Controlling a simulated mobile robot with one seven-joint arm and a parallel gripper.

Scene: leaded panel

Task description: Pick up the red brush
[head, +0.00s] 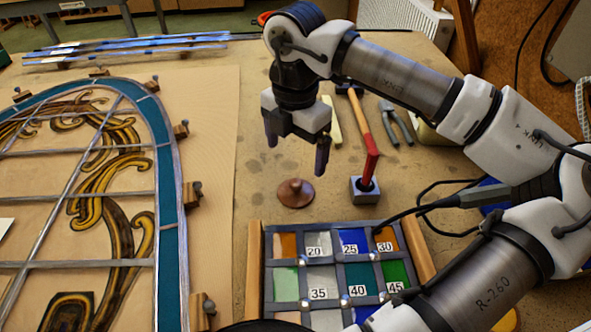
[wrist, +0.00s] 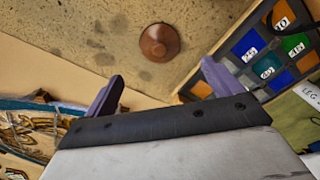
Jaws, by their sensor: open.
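A red upright piece, which looks like the red brush (head: 368,167), stands in a small grey block (head: 362,190) right of centre in the head view. My gripper (head: 296,148) is open and empty, pointing down, to the left of the grey block and above the table. In the wrist view, my gripper (wrist: 160,85) has its two purple fingers wide apart with nothing between them. The red brush is not visible there.
A copper-brown knobbed disc (head: 295,193) lies below my gripper. A wooden-sided tray (head: 254,270) of numbered coloured glass stands in front. Pliers (head: 396,123) lie behind the block. A leaded panel (head: 165,210) fills the left. Bare table shows around the disc.

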